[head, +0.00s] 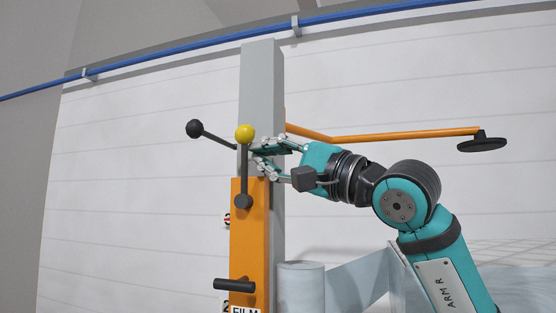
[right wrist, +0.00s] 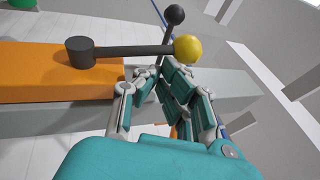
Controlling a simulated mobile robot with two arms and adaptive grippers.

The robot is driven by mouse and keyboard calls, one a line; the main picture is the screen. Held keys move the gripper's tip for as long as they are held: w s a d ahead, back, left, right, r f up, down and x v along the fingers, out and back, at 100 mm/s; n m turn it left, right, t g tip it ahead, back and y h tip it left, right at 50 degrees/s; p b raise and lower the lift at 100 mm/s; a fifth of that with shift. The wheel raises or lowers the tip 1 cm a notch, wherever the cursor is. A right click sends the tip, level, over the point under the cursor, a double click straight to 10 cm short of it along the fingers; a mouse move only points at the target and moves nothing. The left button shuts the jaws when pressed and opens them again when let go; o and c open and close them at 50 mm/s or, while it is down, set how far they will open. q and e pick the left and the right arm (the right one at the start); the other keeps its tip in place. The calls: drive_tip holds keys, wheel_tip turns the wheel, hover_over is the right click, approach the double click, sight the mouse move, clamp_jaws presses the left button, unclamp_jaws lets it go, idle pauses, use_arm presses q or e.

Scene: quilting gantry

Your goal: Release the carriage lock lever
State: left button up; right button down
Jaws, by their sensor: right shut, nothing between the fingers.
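A lever with a yellow ball knob (head: 245,133) stands upright on the grey post, its dark pivot (head: 243,201) on the orange housing (head: 250,240). In the right wrist view the yellow knob (right wrist: 187,48) and dark arm (right wrist: 135,50) lie just past my fingers. A second lever with a black ball (head: 194,128) sticks out left; it also shows in the wrist view (right wrist: 174,14). Which one is the carriage lock is not marked. My right gripper (head: 257,156) is shut and empty beside the post, just right of the yellow-knobbed lever; contact cannot be told. My left gripper is not in view.
An orange bar (head: 400,135) with a black disc (head: 482,142) extends right above my right arm. A dark peg handle (head: 234,285) sits low on the housing above a FILM label. A pale roll (head: 301,288) stands below.

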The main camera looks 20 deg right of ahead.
sight(243, 154)
drive_tip(key=a, duration=0.1)
drive_tip(key=w+a+r, duration=0.1)
drive_tip(key=a, duration=0.1)
drive_tip(key=shift+w+a+r+y, duration=0.15)
drive_tip(key=shift+w+y, duration=0.15)
drive_tip(key=shift+w, duration=0.1)
drive_tip(key=shift+w+a, duration=0.3)
drive_tip(key=shift+a, duration=0.15)
drive_tip(key=shift+w+a+f+n+g+h+p, duration=0.25)
drive_tip(key=shift+w+a+n+g+h+p, duration=0.2)
drive_tip(key=shift+a+g, duration=0.25)
drive_tip(key=shift+w+a+f, duration=0.1)
drive_tip(key=shift+w+f, duration=0.05)
